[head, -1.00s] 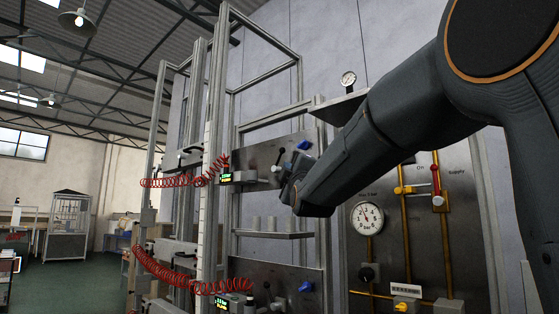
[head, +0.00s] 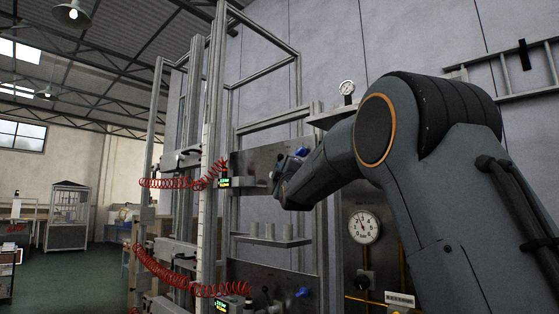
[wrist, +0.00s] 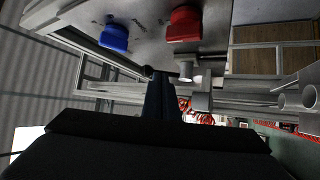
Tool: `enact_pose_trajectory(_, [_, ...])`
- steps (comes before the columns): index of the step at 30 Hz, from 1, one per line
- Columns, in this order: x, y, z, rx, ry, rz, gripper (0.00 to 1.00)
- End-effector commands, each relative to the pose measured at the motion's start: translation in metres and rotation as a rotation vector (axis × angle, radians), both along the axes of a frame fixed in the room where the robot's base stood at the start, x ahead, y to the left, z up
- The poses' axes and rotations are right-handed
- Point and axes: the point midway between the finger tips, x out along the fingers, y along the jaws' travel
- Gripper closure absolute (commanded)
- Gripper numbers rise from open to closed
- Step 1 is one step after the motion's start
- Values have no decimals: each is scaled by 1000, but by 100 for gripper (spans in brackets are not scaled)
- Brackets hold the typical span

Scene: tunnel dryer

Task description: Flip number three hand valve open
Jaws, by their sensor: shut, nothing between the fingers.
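The upper steel panel (head: 250,160) carries a blue knob (head: 302,151) and a dark lever, now mostly hidden behind my gripper (head: 280,190). The lower panel (head: 262,280) has another blue knob (head: 303,292) and a dark lever (head: 266,292). In the wrist view, a blue knob (wrist: 114,38) and a red knob (wrist: 184,24) stand on a steel panel. My gripper (wrist: 158,88) is shut and empty, its dark fingers just below these knobs in the picture. I cannot tell whether they touch anything. No number marking the third valve is readable.
Aluminium posts (head: 213,120) stand left of the panels. Red coiled hoses (head: 170,183) hang beside them. A small shelf (head: 270,240) with several grey cylinders lies between the panels. A dial gauge (head: 364,227) is at right. Open floor (head: 75,280) lies at far left.

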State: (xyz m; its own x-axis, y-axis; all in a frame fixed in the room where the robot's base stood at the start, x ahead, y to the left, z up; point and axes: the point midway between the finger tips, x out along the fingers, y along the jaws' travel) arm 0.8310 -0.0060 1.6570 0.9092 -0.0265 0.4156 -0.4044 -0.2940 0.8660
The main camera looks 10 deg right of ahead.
Motion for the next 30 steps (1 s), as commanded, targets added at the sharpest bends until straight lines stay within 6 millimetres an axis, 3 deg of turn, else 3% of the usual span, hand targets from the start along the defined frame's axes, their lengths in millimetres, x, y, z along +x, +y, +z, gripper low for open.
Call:
enact_pose_trajectory(8, [16, 0, 8, 0, 0, 0, 100])
enact_pose_trajectory(30, [17, 1, 10, 0, 0, 1, 100])
